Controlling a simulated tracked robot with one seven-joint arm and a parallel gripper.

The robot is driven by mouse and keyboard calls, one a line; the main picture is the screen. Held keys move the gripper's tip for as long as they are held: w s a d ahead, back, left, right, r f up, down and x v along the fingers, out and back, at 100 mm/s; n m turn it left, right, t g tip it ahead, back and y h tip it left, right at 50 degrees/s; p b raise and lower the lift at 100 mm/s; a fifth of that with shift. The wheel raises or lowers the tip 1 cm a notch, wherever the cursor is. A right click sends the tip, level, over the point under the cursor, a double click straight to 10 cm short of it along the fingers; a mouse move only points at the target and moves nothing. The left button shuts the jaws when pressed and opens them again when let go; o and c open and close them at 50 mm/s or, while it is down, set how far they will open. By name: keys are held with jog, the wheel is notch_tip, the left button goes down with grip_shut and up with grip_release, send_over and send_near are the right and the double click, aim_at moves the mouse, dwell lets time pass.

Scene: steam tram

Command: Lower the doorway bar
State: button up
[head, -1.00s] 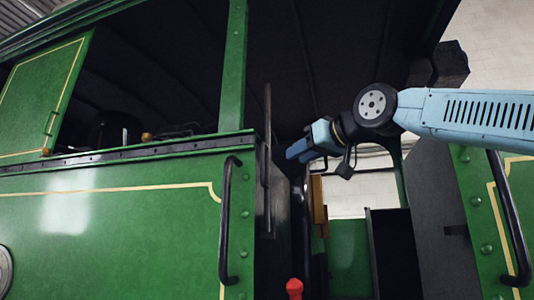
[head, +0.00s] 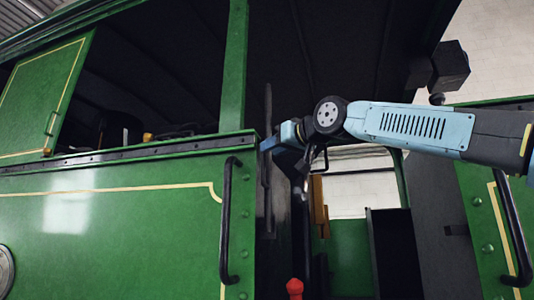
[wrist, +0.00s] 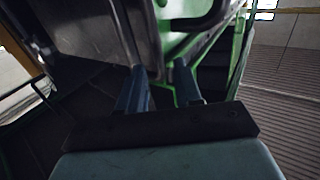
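A thin dark bar (head: 268,105) stands upright at the left edge of the cab doorway, beside the end of the green side panel. I take it to be the doorway bar, in its raised position. My gripper (head: 267,144) is at the bar's middle height, its tips close to it; I cannot tell whether they touch. In the wrist view my gripper (wrist: 160,70) has its two dark fingers apart, pointing at a grey panel and a green edge. I cannot make out the bar between them.
A black handrail (head: 228,220) is on the green side panel (head: 110,225) left of the doorway. Another handrail (head: 510,225) is on the right. A red knob (head: 294,287) stands low in front of the opening. The dark cab interior lies behind.

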aim_at(263, 178)
jog(key=shift+x, duration=2.35)
grip_shut()
